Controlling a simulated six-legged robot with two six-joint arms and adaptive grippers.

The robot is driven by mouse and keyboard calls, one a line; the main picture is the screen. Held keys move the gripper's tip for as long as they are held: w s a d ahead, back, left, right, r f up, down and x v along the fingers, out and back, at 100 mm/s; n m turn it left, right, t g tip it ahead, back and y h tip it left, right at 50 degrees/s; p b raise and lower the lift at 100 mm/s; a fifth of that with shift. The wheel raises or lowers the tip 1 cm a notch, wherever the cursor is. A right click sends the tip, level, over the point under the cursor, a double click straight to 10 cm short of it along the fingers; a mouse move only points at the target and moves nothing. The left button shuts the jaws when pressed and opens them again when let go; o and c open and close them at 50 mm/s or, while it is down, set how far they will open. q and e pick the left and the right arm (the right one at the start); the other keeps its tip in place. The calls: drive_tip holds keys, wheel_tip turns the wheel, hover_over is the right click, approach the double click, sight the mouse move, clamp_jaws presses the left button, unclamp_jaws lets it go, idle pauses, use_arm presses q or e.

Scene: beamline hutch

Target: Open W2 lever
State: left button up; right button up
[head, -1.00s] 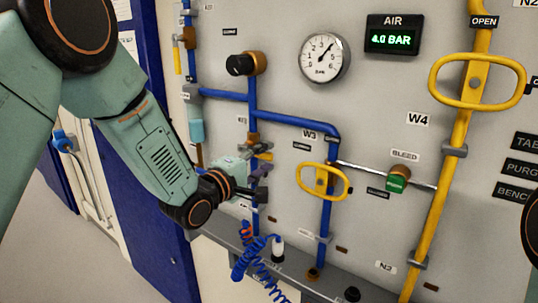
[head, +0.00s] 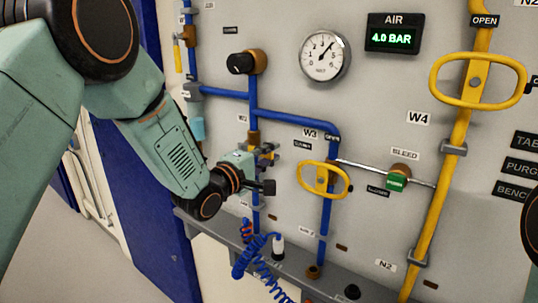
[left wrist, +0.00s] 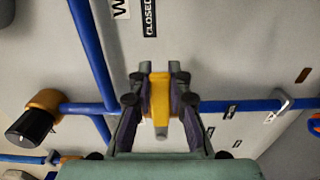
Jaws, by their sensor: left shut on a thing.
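A yellow lever (left wrist: 159,98) stands between my left gripper's fingers in the left wrist view. My left gripper (left wrist: 157,78) is shut on it. In the head view my left gripper (head: 268,165) is at the middle blue pipe, below a brass fitting, and hides most of the lever. A CLOSED label (left wrist: 150,18) and a cut-off label starting with W (left wrist: 120,8) show near the lever in the left wrist view. My right gripper is not in view.
The W3 oval yellow handle (head: 323,180) is right of my left gripper. A green bleed knob (head: 396,182) and a large yellow handle (head: 477,81) on a yellow pipe are further right. A black knob (head: 241,64) is above, and a coiled blue hose (head: 250,258) hangs below.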

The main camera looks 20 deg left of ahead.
use_arm(q)
drive_tip(key=shift+f, duration=0.15)
clamp_jaws()
drive_tip(key=shift+f+m+b, duration=0.65)
drive_tip(key=shift+f+m, duration=0.1)
drive_tip(key=shift+m, duration=0.15)
drive_tip(key=w+a+f+m+b, duration=0.2)
drive_tip(key=a+f+m+b, duration=0.4)
drive_tip(key=m, duration=1)
drive_tip(key=shift+w+a+f, duration=0.3)
drive_tip(key=shift+a+f, duration=0.2)
drive_tip(key=shift+a, duration=0.3)
drive_tip(key=shift+o, duration=2.3)
unclamp_jaws()
drive_tip(key=o, duration=0.4)
drive_tip(key=shift+s+a+r, duration=0.1)
drive_tip(key=shift+a+r, duration=0.05)
drive_tip(key=shift+r, duration=0.1)
